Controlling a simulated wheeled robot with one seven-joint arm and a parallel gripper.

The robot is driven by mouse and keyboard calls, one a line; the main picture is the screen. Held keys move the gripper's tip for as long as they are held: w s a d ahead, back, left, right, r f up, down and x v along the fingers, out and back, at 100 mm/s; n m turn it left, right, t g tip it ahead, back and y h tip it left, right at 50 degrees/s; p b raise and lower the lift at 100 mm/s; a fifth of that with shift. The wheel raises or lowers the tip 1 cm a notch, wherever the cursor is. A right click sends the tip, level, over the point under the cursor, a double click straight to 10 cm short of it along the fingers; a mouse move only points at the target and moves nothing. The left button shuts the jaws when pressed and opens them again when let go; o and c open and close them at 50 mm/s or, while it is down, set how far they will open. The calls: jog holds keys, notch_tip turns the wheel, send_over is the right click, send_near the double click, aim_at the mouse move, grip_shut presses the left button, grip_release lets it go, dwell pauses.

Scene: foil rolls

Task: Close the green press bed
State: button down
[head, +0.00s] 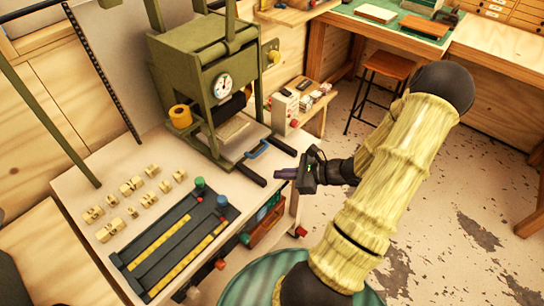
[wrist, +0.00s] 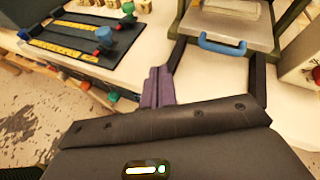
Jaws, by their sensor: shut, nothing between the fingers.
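The green press (head: 200,75) stands at the back of the pale worktable, with a round gauge on its front. Its flat bed (head: 236,138) sits low in the frame and sticks out part way at the front, with a blue handle (head: 258,150) on its front edge. The bed (wrist: 232,29) and the blue handle (wrist: 222,45) also show in the wrist view, with dark rails on both sides. My gripper (head: 278,173) is shut and empty, in front of the handle and near the left rail's end. Its purple fingertips (wrist: 158,80) show close beside that rail.
A dark rack with yellow strips (head: 175,245) and green and blue knobs lies at the table's front left. Several small brass pieces (head: 132,186) lie behind it. A pale box with a red knob (head: 285,113) stands right of the press.

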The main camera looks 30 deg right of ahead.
aim_at(265, 149)
jog(key=d+f+m+t+h, duration=0.2)
jog(key=d+m+t, duration=0.3)
jog(key=d, duration=0.3)
jog(key=shift+d+m+h+b, duration=0.4)
jog(key=shift+m+h, duration=0.3)
jog(key=shift+h, duration=0.2)
jog(key=shift+w+f, duration=0.15)
jog(key=p+x, duration=0.1)
jog(key=x, duration=1.3)
jog(key=shift+a, duration=0.1)
